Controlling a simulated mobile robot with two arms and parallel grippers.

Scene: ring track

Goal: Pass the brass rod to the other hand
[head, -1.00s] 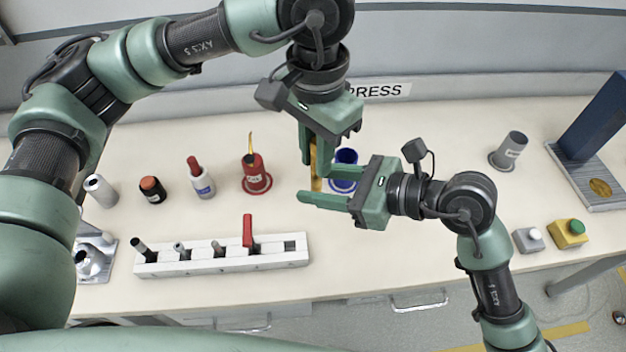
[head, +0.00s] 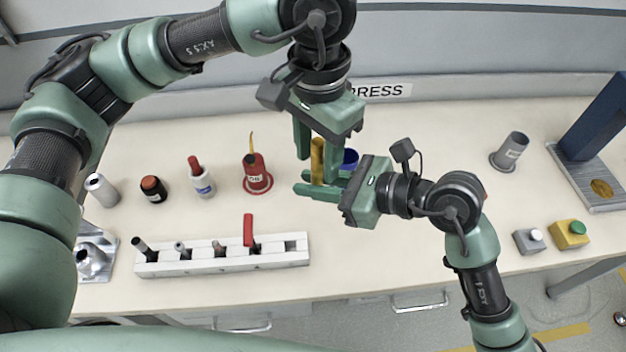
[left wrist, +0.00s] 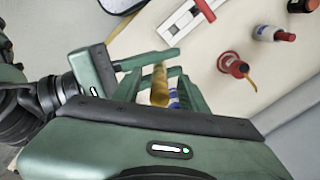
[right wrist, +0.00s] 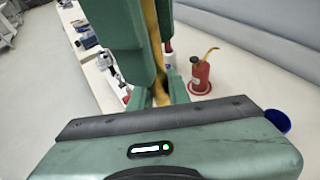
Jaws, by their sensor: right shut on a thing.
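The brass rod (head: 317,160) is a yellow, roughly upright bar above the middle of the bench. It also shows in the left wrist view (left wrist: 160,86) and the right wrist view (right wrist: 153,30). My right gripper (head: 318,184), coming from the right, is shut on the rod's lower part. My left gripper (head: 317,166), coming from above, is open, with one finger on each side of the rod's upper part and small gaps showing. The rod's lower end is hidden by the right fingers.
A white block with holes (head: 220,257) holds several pegs at the front. A red oil can (head: 255,174), a white bottle (head: 202,182) and a dark jar (head: 153,190) stand left. A blue cup (head: 349,158) is behind the right gripper.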

